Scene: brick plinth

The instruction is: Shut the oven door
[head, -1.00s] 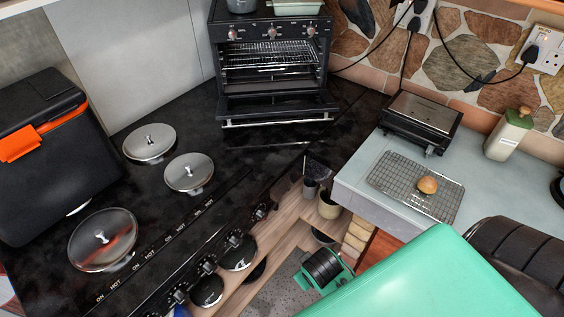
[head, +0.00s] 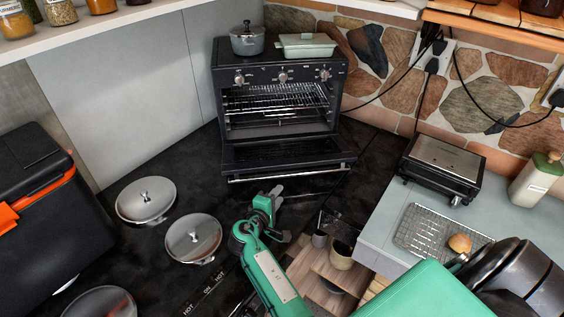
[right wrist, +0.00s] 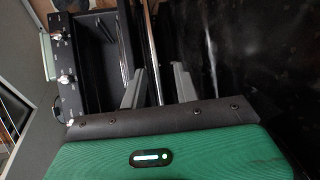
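The black oven (head: 290,125) stands at the back of the counter, with its door (head: 285,155) folded down and open. A silver handle bar (head: 290,172) runs along the door's front edge. My right gripper (head: 275,194) is just in front of the door, near the middle of the handle. In the right wrist view, its two grey fingers (right wrist: 160,85) are spread apart. The handle bar (right wrist: 151,50) appears between them there; I cannot tell whether they touch it. The oven also shows at the left of that view (right wrist: 62,70). My left gripper is not in view.
A grey pot (head: 247,42) and a pale green dish (head: 306,47) stand on the oven. Round metal hob lids (head: 146,201) lie front left. A grill appliance (head: 443,165) and a wire rack (head: 425,228) with a bun are on the right counter.

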